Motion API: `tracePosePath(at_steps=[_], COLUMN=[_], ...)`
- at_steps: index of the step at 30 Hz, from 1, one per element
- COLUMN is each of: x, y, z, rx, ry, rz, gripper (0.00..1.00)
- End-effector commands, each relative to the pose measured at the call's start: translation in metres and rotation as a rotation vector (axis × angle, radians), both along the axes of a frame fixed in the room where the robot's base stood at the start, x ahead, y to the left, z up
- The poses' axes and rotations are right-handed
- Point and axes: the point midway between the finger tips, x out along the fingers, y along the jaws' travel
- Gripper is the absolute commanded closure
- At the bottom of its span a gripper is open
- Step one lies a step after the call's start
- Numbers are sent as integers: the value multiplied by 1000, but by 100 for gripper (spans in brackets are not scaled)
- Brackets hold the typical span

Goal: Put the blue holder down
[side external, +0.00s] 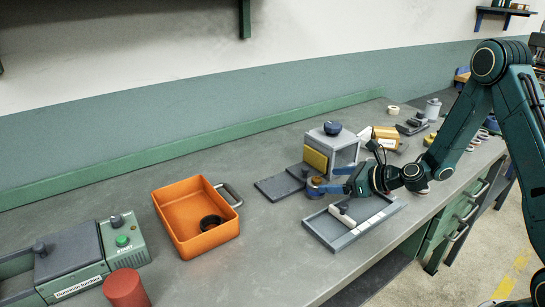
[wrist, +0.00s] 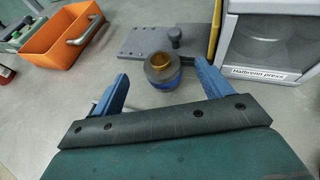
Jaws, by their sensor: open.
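The blue holder (wrist: 162,72) is a short round piece with a blue lower part, a dark rim and an amber-brown inside. It stands upright on the bench in the wrist view, just beyond and between my blue fingertips, with a gap at either side. My gripper (wrist: 163,78) is open and holds nothing. In the side view the holder (side external: 316,184) sits near the tips of my gripper (side external: 322,181), low over the bench; the fingers partly hide it there.
A grey plate with a knob (wrist: 150,42) lies behind the holder, beside the grey Halbrenn press (wrist: 268,45). A shallow grey tray (side external: 322,231) lies in front. The orange bin (side external: 180,222) holds a black ring. A green grinder (side external: 122,245) and red cylinder (side external: 126,290) stand left.

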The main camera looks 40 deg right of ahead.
Motion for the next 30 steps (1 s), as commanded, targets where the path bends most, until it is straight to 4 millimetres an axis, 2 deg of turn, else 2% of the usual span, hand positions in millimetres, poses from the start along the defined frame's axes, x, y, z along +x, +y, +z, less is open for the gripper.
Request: tracePosePath(at_steps=[6,10,26,30], x=[22,29,30,30], y=[10,12,12,12], z=[-9,-12,-13,-13], rx=[0,-1,1,0], ry=[0,0,0,0], rz=[3,1,0,0], gripper=[22,22,22,48])
